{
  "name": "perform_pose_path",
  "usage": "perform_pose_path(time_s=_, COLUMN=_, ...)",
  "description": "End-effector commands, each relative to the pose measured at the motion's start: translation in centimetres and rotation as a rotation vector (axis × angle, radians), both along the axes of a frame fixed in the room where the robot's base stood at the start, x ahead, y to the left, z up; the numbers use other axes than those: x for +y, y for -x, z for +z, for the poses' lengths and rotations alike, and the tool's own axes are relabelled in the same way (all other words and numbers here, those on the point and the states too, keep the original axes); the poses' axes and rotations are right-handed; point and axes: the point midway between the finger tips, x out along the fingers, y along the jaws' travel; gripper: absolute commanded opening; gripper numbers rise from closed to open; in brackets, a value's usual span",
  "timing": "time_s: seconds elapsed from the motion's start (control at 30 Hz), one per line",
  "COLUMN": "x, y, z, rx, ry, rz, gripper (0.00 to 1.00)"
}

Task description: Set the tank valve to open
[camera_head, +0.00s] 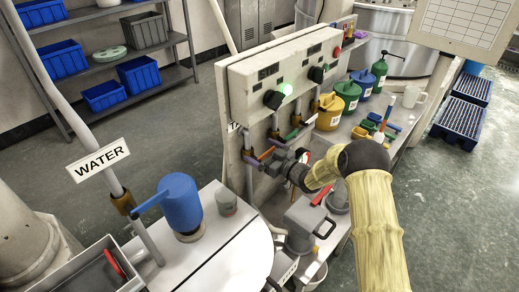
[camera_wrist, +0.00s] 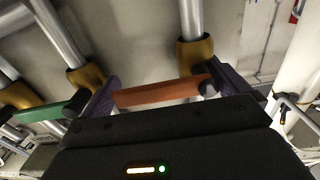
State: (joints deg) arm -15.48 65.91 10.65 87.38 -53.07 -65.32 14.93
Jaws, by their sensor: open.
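Valves with brass bodies sit on pipes under a grey control panel (camera_head: 285,75). A partly hidden label (camera_head: 233,127) beside the panel seems to start with "TA". In the wrist view an orange lever (camera_wrist: 158,93) runs crosswise below a brass valve body (camera_wrist: 195,52). My gripper (camera_wrist: 163,84) is open, with one purple finger near each end of this lever. I cannot tell whether they touch it. In the head view my gripper (camera_head: 264,152) is at the pipes under the panel's left part. A green lever (camera_wrist: 45,112) is on the neighbouring valve to the left.
Yellow, green and blue cans (camera_head: 330,108) stand on the bench right of the valves. A blue jug (camera_head: 180,203) stands on the left table, near the WATER sign (camera_head: 98,160) and its pipe. The neighbouring pipes are close around my gripper. Shelves with blue bins stand behind.

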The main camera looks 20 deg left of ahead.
Motion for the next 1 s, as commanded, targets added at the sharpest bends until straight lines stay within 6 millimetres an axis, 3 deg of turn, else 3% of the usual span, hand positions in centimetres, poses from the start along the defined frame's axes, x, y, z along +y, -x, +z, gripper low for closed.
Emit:
perform_pose_path(time_s=0.3, x=0.1, y=-0.2, z=-0.1, rx=0.0, ry=0.001, rz=-0.003, gripper=1.0)
perform_pose_path(time_s=0.6, x=0.5, y=-0.1, z=0.0, rx=-0.001, ry=0.0, rz=0.002, gripper=0.44)
perform_pose_path(time_s=0.63, x=1.2, y=-0.1, z=0.0, rx=-0.002, ry=0.001, rz=0.001, gripper=0.44)
perform_pose_path(time_s=1.0, x=-0.6, y=-0.8, z=0.2, rx=-0.048, ry=0.018, rz=-0.016, gripper=0.44)
